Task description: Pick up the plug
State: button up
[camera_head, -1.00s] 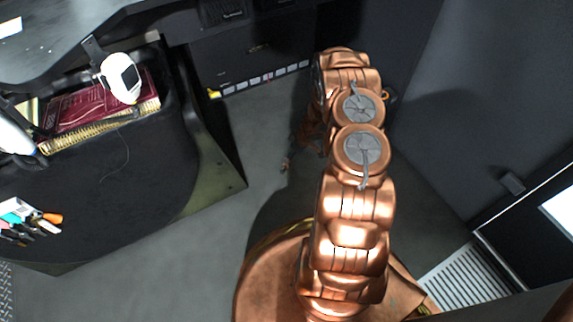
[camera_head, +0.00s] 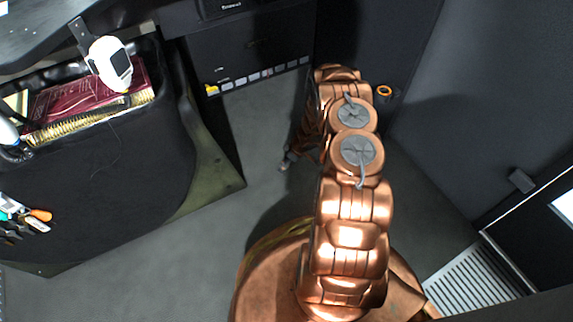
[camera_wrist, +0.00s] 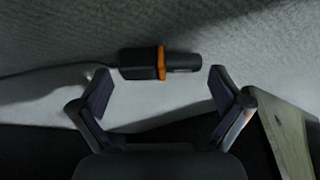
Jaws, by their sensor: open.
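The plug (camera_wrist: 142,63) shows in the wrist view as a dark cylinder with an orange ring and a narrower end to the right. A dark cable runs from its left end to the left edge. It lies across the view, just beyond the fingertips of my gripper (camera_wrist: 161,88). The two fingers are open, one on each side, with nothing between them. In the head view my copper arm hides much of the gripper, whose tip (camera_head: 287,161) shows low over the grey floor. I cannot pick out the plug for sure there.
A black bin (camera_head: 110,180) with books and a white device (camera_head: 109,63) stands at left. A dark cabinet (camera_head: 250,50) is at the back. A dark object with an orange ring (camera_head: 384,91) is behind the arm. A pale board (camera_wrist: 285,130) is close at right in the wrist view.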

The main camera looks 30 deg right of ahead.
jog(key=c, duration=1)
jog(key=shift+o, duration=0.2)
jog(key=shift+r, duration=0.1)
